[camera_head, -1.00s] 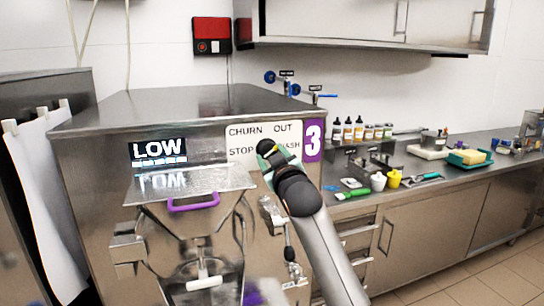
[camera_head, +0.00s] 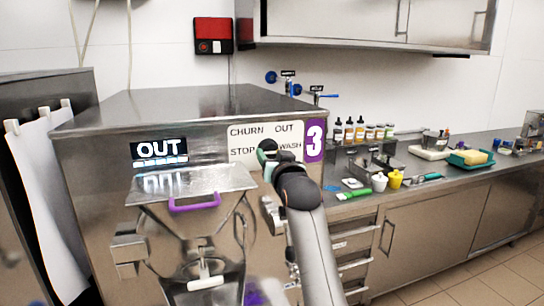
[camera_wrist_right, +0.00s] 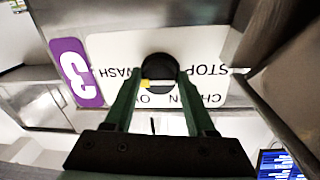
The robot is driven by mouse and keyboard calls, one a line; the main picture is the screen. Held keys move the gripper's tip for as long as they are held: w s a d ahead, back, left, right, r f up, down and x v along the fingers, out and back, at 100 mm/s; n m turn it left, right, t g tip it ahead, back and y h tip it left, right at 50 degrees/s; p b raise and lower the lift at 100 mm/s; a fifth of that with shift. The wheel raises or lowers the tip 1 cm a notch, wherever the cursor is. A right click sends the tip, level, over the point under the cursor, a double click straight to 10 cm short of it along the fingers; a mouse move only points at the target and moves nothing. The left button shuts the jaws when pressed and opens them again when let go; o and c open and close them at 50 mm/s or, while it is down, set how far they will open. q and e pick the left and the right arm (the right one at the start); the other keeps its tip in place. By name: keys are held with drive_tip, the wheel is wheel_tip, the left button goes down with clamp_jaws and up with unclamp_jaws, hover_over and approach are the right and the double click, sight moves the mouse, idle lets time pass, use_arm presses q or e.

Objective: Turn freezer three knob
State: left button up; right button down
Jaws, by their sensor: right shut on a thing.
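Freezer three (camera_head: 160,112) is a steel machine with a purple "3" label (camera_head: 315,141) on its front. Its white panel (camera_head: 242,131) reads CHURN, OUT, STOP and WASH. The display (camera_head: 159,150) reads OUT. The round black knob shows in the right wrist view (camera_wrist_right: 160,68), upside down, between the two green fingers of my right gripper (camera_wrist_right: 160,92), which is shut on it. In the head view the knob's dark edge (camera_head: 267,146) shows just above my right gripper (camera_head: 267,158); the arm hides the rest. My left gripper is not in view.
A hopper with a purple handle (camera_head: 194,204) juts from the freezer's front at left of my right arm. A steel counter (camera_head: 350,212) at the right holds bottles, cups and a teal tray (camera_head: 470,158). A white apron (camera_head: 50,195) hangs at the left.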

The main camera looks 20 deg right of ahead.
idle(0.4)
drive_tip(key=shift+c, duration=1.1)
unclamp_jaws()
drive_tip(key=shift+s, duration=0.1)
